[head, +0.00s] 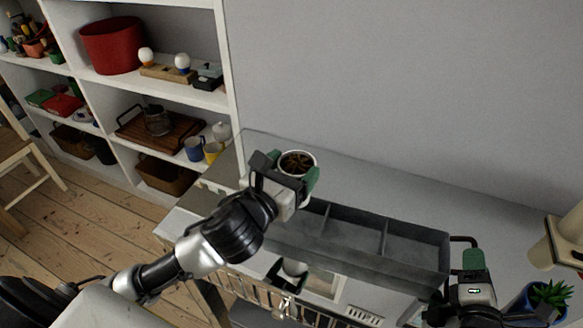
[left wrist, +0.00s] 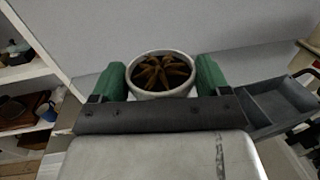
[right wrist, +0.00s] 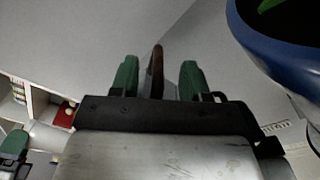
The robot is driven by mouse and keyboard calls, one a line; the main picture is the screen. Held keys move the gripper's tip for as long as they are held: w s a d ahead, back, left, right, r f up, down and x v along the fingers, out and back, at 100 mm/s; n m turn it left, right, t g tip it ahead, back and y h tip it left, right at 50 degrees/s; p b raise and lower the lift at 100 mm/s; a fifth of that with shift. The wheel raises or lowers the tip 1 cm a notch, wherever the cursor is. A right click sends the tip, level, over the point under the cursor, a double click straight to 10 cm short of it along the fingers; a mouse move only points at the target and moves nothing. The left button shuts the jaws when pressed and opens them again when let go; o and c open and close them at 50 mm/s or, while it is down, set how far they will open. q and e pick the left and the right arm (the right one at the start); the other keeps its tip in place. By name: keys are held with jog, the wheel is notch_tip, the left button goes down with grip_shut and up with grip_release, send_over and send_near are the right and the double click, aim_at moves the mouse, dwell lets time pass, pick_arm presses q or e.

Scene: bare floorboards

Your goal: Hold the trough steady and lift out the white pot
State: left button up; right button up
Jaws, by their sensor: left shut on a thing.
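The white pot (head: 313,158), filled with brown star-shaped pieces, is between the green fingers of my left gripper (head: 290,174). In the left wrist view the fingers press both sides of the pot (left wrist: 162,93). It is held upright, apparently above the left end of the grey trough (head: 345,260). The trough sits on the white top, and its visible compartments look empty; my left arm hides its left end. My right gripper (head: 472,262) is at the trough's right end. In the right wrist view its fingers stand apart around the dark handle (right wrist: 156,72), with gaps on both sides.
A blue pot with a plant (head: 545,297) stands close to my right gripper. A beige object (head: 568,240) is at the far right. White shelves (head: 232,60) with various goods stand at the left. A wall runs behind the white top.

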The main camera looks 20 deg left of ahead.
jog(key=s, duration=1.2)
jog(key=shift+d, duration=0.35)
